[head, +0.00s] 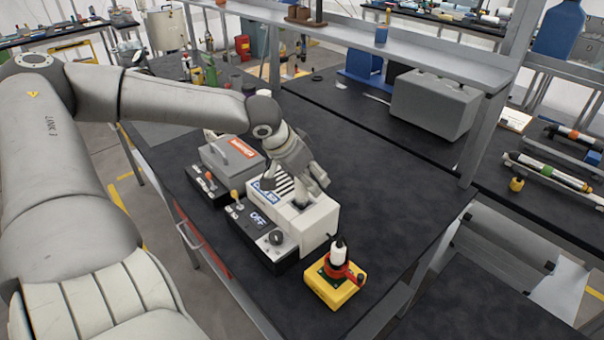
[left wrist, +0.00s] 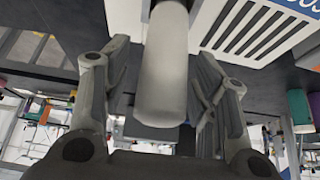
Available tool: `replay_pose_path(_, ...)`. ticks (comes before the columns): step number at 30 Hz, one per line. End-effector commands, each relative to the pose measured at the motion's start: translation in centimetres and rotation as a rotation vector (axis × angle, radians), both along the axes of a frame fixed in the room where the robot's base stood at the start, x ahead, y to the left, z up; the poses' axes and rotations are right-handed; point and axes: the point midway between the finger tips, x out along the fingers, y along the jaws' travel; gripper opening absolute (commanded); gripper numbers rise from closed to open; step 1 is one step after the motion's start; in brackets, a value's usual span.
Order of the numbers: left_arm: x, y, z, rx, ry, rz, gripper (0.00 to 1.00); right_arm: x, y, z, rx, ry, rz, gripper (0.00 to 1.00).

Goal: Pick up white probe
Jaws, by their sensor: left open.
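The white probe (left wrist: 163,75) shows in the left wrist view as a pale, round-ended cylinder between my left fingers, with gaps on both sides. Its other end runs out of the top of that picture. My left gripper (head: 297,182) is open, just above the top of a white instrument (head: 320,218) with a vent grille and an "OFF" display. My right gripper is not in view.
A yellow box (head: 349,291) with a red ring and a white-and-black upright part stands at the front table corner. A grey instrument (head: 228,158) stands to the left. The black tabletop (head: 385,205) on the right is clear. A shelf (head: 400,50) spans the back.

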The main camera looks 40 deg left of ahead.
Motion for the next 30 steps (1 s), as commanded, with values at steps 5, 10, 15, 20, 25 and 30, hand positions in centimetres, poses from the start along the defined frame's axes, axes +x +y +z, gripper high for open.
replay_pose_path(5,0.11,-0.03,-0.22,0.000,0.000,0.000,0.54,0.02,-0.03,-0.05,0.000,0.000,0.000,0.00)
replay_pose_path(10,0.11,-0.03,-0.20,0.000,0.000,0.000,0.52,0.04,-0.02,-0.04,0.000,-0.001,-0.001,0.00)
replay_pose_path(15,0.10,-0.03,-0.20,0.000,0.000,0.000,0.31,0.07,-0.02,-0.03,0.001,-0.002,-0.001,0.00)
replay_pose_path(20,0.09,-0.03,-0.21,-0.001,0.000,0.000,0.10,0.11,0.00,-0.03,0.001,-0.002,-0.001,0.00)
replay_pose_path(25,0.12,-0.04,-0.16,-0.001,-0.001,0.000,0.00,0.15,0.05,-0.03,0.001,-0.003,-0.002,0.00)
replay_pose_path(30,0.13,-0.04,-0.10,-0.001,-0.001,0.000,0.00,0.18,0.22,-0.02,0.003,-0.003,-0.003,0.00)
